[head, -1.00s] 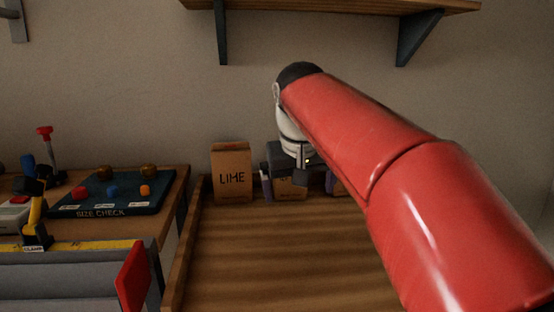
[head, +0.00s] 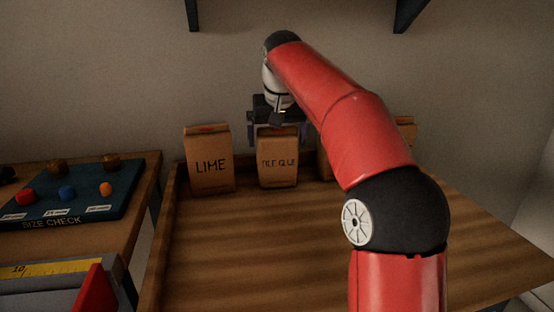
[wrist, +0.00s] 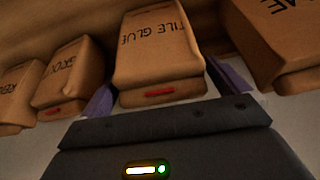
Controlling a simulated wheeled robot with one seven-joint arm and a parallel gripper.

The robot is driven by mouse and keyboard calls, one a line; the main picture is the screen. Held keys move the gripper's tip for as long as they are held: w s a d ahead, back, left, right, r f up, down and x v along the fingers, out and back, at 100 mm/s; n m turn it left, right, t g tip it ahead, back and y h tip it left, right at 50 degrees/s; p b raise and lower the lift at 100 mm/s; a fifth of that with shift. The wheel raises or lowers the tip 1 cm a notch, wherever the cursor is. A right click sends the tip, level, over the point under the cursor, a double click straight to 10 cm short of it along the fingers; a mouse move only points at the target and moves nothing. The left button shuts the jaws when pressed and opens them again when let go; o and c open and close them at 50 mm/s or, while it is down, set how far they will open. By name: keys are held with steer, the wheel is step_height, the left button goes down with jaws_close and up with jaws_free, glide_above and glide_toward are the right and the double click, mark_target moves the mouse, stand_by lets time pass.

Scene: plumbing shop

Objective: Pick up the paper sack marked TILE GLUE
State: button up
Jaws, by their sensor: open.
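The TILE GLUE paper sack (head: 277,170) stands upright on the wooden bench against the back wall, right of the LIME sack. My gripper (head: 277,138) is at its top, with dark purple fingers apart on its left and right sides. In the wrist view the TILE GLUE sack (wrist: 160,50) lies between the two spread fingers, a red mark on its near end. The gripper is open and not closed on it. I cannot tell whether the fingers touch the sack.
The LIME sack (head: 209,165) stands close on the left. A sack marked GROUT (wrist: 68,78) and another sack (wrist: 18,95) stand on the other side; my arm partly hides them in the head view. The bench front (head: 250,250) is clear. A size check board (head: 70,192) lies left.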

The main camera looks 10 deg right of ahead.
steer(key=shift+x, duration=1.05)
steer(key=c, duration=1.5)
steer(key=shift+r, duration=0.15)
